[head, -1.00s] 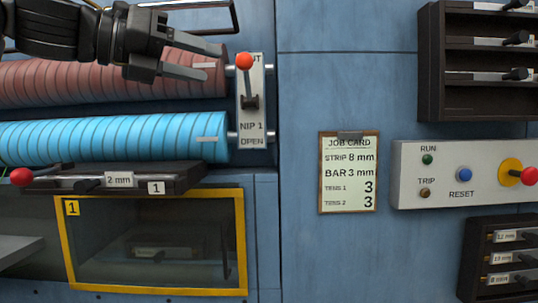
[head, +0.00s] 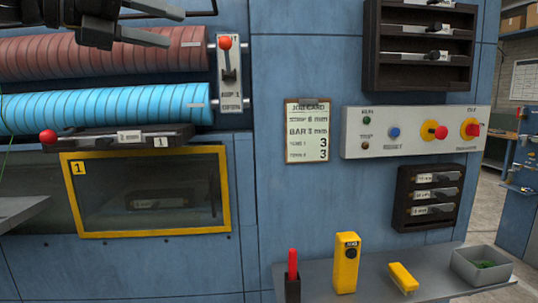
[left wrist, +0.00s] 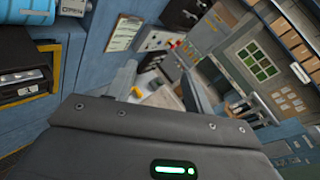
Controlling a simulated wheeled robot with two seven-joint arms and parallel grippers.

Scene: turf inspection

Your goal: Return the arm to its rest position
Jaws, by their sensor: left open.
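My left gripper (head: 150,24) shows at the top left of the head view, in front of the machine above the red roller (head: 110,54). Its dark fingers are apart and hold nothing that I can see. My right gripper is in neither view.
The NIP 1 lever (head: 227,60) has its red knob up. A blue roller (head: 110,108) lies under the red one. A yellow-framed window (head: 228,190) is below. A job card (head: 306,130) and control panel (head: 372,148) are to the right. A shelf (head: 330,280) holds small items.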

